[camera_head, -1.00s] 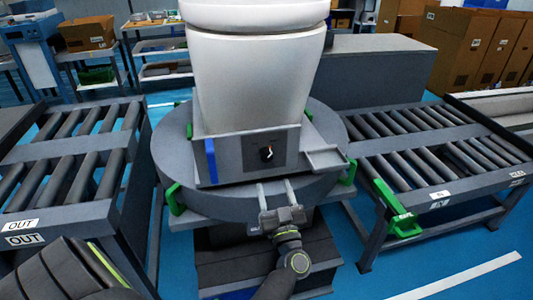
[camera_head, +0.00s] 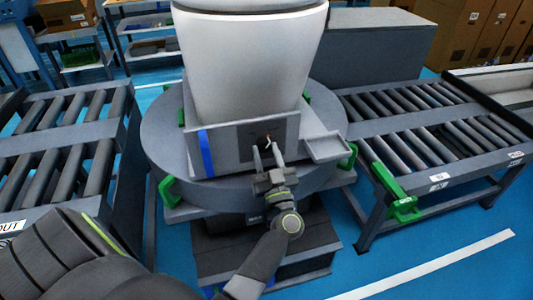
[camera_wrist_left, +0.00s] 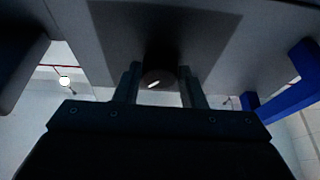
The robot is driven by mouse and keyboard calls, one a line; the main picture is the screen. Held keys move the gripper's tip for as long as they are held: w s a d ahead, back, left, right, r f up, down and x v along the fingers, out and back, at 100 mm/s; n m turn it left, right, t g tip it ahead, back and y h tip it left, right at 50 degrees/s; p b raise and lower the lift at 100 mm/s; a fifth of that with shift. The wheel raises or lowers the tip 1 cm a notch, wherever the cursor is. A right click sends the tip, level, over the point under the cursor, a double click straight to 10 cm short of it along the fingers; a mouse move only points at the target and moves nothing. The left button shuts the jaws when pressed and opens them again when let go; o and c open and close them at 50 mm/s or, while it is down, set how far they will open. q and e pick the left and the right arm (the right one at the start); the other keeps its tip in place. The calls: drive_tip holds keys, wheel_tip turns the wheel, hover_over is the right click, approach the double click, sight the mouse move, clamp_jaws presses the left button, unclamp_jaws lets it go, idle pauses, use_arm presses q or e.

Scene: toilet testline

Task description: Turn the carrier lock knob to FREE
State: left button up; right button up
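The carrier lock knob (camera_head: 268,140) is a small dark dial with a light pointer mark, on the dark panel (camera_head: 250,138) at the front of the grey carrier. It also shows in the left wrist view (camera_wrist_left: 160,77), where its white mark slants slightly up to the right. My left gripper (camera_head: 267,151) is open in front of the panel, one finger on each side of the knob. In the left wrist view, the fingers (camera_wrist_left: 160,88) flank the knob with narrow gaps; I see no firm grip. The panel lettering is unreadable. My right gripper is out of view.
A white toilet (camera_head: 250,70) stands on the carrier, above the round grey turntable (camera_head: 165,135) with green handles. A blue strip (camera_head: 206,153) is left of the panel, a small grey tray (camera_head: 326,147) right of it. Roller conveyors (camera_head: 425,140) flank both sides.

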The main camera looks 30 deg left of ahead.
use_arm(q)
drive_tip(key=c, duration=0.5)
